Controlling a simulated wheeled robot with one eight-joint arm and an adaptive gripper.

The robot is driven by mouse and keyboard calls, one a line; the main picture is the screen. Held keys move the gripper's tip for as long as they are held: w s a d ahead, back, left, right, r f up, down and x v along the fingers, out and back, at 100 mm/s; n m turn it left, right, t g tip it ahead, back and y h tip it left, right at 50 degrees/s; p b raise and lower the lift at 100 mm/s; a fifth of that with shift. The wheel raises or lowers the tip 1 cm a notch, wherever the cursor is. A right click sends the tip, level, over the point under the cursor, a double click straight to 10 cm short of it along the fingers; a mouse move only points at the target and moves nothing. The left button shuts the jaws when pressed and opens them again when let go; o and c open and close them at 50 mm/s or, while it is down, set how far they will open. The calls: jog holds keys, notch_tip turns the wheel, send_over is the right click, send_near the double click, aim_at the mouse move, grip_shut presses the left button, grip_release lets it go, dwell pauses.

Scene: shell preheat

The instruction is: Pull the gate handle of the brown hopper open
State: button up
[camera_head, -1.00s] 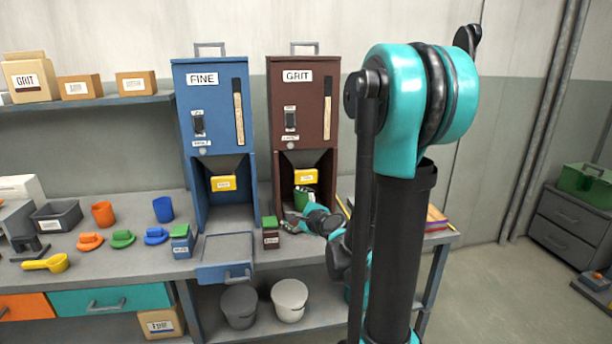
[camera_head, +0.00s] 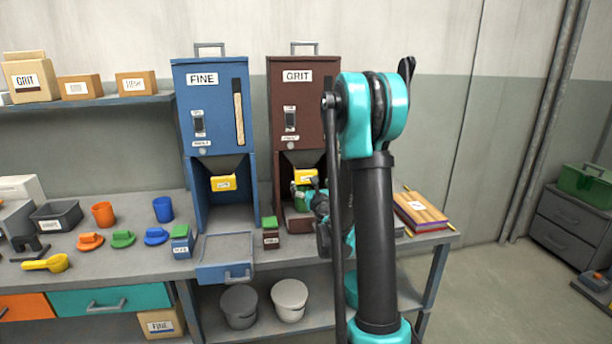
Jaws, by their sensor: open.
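The brown hopper (camera_head: 281,114), labelled GRIT, stands upright on the workbench, right of the blue one. Its yellow gate handle (camera_head: 304,176) shows under the chute, partly behind my gripper. My gripper (camera_head: 304,187) is open, just below and in front of the yellow handle. It overlaps the handle in the picture; I cannot tell whether they touch.
The blue FINE hopper (camera_head: 211,105) stands close on the left, with a pulled-out tray (camera_head: 226,250) before it. A small green-topped box (camera_head: 270,233) stands by the brown hopper's front left. Books (camera_head: 420,210) lie on the right of the bench.

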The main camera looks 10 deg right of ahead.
aim_at(307, 175)
jog(key=w, duration=0.9)
